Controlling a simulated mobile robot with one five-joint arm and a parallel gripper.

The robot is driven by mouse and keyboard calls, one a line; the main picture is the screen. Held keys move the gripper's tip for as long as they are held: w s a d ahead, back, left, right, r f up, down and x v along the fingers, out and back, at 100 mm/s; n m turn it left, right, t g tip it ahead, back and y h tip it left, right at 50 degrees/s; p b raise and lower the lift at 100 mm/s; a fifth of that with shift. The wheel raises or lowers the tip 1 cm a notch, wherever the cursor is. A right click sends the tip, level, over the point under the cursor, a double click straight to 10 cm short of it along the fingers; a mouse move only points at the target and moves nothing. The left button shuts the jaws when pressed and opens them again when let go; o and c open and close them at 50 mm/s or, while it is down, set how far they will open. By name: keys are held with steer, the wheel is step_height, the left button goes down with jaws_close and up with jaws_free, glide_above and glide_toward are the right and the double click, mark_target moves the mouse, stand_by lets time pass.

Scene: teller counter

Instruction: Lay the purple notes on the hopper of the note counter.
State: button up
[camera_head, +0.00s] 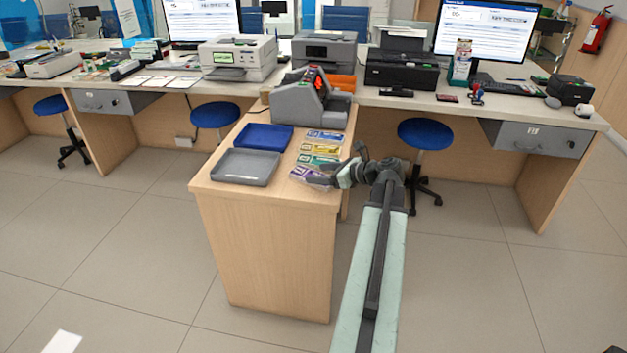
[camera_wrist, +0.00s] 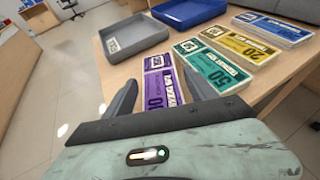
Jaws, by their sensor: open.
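The purple notes (camera_wrist: 163,88) lie flat on the near end of the wooden counter, closest to me in the row of note stacks. In the head view the purple notes (camera_head: 310,175) are partly covered by my gripper. My gripper (camera_wrist: 160,95) is open, with one finger on each side of the purple stack; I cannot tell whether the fingers touch it. In the head view my gripper (camera_head: 325,180) is at the counter's right edge. The grey note counter (camera_head: 300,104) stands at the far end of the same counter; its hopper is hard to make out.
Green notes (camera_wrist: 210,64), yellow notes (camera_wrist: 237,44) and blue notes (camera_head: 326,136) lie in a row beyond the purple ones. A grey tray (camera_wrist: 109,40) and a blue tray (camera_head: 240,136) sit to the left. A blue stool (camera_head: 425,133) stands right of the counter.

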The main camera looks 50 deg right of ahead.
mark_target(309, 174)
steer(key=b+x, duration=0.1)
steer(key=x, duration=0.3)
steer(key=shift+w+f, duration=0.1)
steer(key=shift+f, duration=0.1)
steer(key=shift+r, duration=0.1)
steer(key=c, duration=1.4)
steer(key=shift+o, duration=0.2)
step_height(309, 174, up, 23)
steer(key=p, duration=2.3)
steer(key=shift+r, duration=0.25)
